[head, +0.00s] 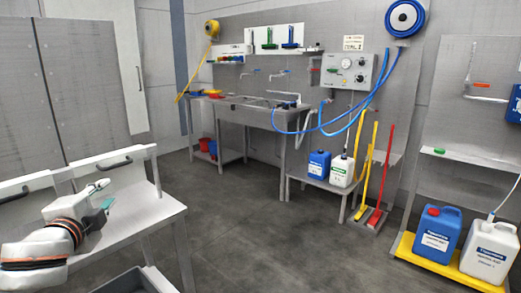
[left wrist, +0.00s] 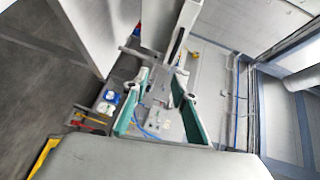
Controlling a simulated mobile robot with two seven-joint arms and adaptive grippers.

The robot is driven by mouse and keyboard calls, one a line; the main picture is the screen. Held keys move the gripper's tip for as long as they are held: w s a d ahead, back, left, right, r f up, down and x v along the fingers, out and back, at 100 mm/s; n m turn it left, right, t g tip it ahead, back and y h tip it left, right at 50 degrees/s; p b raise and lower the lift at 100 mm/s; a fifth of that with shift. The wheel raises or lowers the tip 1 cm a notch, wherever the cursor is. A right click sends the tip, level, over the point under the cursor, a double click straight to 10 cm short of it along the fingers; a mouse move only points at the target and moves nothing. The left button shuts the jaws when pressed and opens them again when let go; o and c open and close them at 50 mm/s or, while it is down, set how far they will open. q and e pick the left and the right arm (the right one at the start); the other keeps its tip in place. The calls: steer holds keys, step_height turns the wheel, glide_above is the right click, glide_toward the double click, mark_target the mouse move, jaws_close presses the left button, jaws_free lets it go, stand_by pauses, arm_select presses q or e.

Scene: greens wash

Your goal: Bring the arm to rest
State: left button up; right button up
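My left arm comes in from the lower left of the head view, with orange and dark bands at its joint. Its left gripper (head: 104,195) shows small above the white table (head: 165,207), with a teal finger part to the right. In the left wrist view the two teal fingers of my left gripper (left wrist: 160,78) stand apart, with nothing held between them. Whether the arm touches the table cannot be told. My right gripper is not in view.
A steel sink bench (head: 260,117) stands at the back wall. A blue canister (head: 437,232) and a white canister (head: 488,247) stand on a yellow tray (head: 408,248) at right. A red squeegee (head: 384,180) leans nearby. The grey floor (head: 270,225) in the middle is clear.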

arm_select(q)
steer(key=s+d+f+n+g+h+p, duration=0.15)
steer(key=d+f, duration=0.25)
steer(key=f, duration=0.4)
steer(key=s+d+f+n+g+h+p, duration=0.1)
steer(key=s+d+f+h, duration=0.15)
steer(key=d+f, duration=0.4)
steer(key=s+d+f+n+g+h+p, duration=0.1)
steer(key=s+d+f+h, duration=0.1)
steer(key=f, duration=0.8)
steer(key=s+d+f+n+g+p, duration=0.1)
steer(key=s+d+f+n, duration=0.1)
steer(key=s+f, duration=0.7)
steer(key=s+d+f+n+g+p, duration=0.1)
steer(key=s+d+f+n, duration=0.1)
steer(key=s+f+n, duration=0.3)
steer(key=s+f, duration=0.4)
steer(key=s, duration=0.6)
steer(key=shift+p, duration=0.3)
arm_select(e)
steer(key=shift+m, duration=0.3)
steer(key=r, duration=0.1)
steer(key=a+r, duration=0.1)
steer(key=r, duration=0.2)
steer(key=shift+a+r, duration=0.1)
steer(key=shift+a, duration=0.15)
